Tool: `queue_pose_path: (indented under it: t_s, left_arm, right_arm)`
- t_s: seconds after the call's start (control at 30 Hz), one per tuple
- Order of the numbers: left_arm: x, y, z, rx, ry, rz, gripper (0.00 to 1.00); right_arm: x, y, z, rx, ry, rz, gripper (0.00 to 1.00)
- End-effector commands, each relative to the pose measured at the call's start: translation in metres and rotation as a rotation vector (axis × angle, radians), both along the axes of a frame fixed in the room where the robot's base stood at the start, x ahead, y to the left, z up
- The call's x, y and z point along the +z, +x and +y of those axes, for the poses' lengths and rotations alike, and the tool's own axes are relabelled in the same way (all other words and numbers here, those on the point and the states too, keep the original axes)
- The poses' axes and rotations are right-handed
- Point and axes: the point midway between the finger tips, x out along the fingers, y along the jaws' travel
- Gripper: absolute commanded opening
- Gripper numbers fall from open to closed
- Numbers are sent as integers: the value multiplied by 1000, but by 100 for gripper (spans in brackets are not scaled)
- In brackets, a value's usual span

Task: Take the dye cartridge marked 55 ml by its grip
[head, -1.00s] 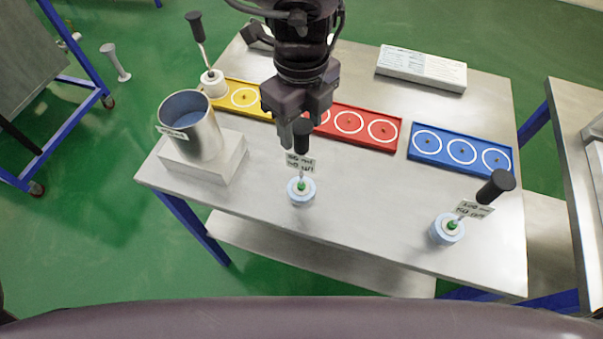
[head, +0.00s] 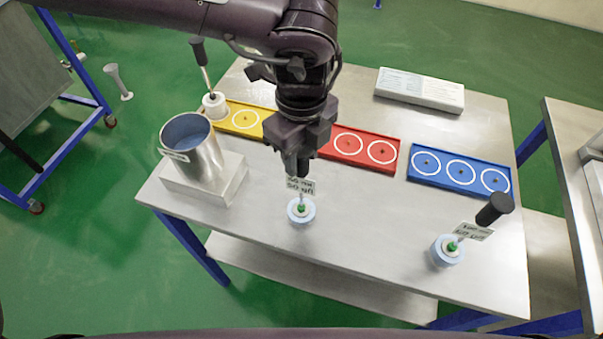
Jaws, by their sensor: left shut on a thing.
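My left gripper (head: 295,172) points down in the middle of the head view. It is shut on the dark grip of the middle cartridge, and the fingers hide most of that grip. The middle cartridge (head: 301,213) has a light-blue round base, a green centre and a white tag (head: 300,186). Its base appears to rest on the table. A similar cartridge (head: 443,257) stands at the right front with its dark grip (head: 495,208) tilted to the right. A white-based one (head: 213,105) stands at the yellow tray's left end. The tags are too small to read surely. My right gripper is out of view.
The steel table (head: 370,235) has a yellow tray (head: 262,118), a red tray (head: 385,142) and a blue tray (head: 477,160) with white circles. A metal cup (head: 205,155) stands on a pale block (head: 225,183) at left. A pale box (head: 420,88) lies at the back.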

Motion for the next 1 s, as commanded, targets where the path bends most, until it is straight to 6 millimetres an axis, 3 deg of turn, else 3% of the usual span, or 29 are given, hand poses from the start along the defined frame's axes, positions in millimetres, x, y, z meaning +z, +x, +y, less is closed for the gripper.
queue_pose_path:
  t_s: [0.27,0.53,0.8,1.0]
  left_arm:
    - [24,2,-1,2,-4,-6,8]
    - [91,1,-1,4,-6,-8,8]
    - [164,1,-1,1,-4,-6,8]
    - [193,1,-1,0,-1,-4,8]
  right_arm:
    - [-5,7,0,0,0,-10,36]
    - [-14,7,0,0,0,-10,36]
    - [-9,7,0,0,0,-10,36]
    - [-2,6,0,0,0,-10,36]
